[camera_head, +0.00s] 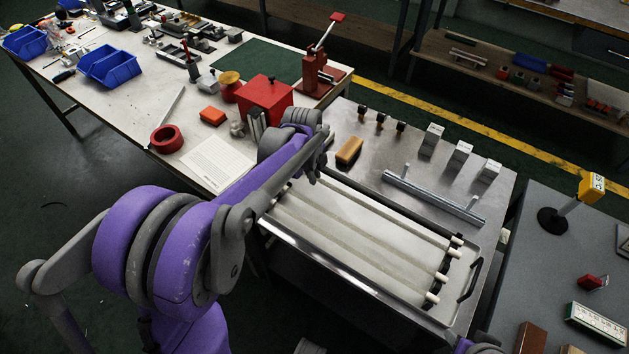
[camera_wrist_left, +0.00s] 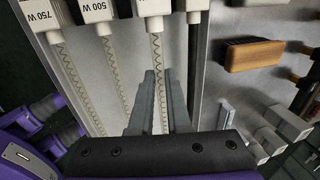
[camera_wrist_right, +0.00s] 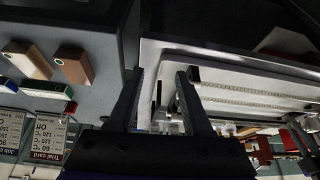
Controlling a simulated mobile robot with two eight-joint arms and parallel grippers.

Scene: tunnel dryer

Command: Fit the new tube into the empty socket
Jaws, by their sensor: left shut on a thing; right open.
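My left gripper (camera_head: 314,176) is at the far left end of the heater tray (camera_head: 350,272), partly hidden by my arm. In the left wrist view its fingers (camera_wrist_left: 158,92) are shut on a pale tube (camera_wrist_left: 158,58) with a coil inside, lined up with a white end block (camera_wrist_left: 151,8). Other coiled tubes (camera_wrist_left: 115,70) lie parallel on its left, below blocks marked 750 W and 500 W. A dark rod (camera_wrist_left: 196,58) lies on its right. I cannot tell which socket is empty. My right gripper (camera_wrist_right: 160,88) is open and empty near the tray's edge.
A red box (camera_head: 264,98) and red tape roll (camera_head: 167,139) stand on the left bench. A grey cart with a yellow-headed stand (camera_head: 591,187) is at right.

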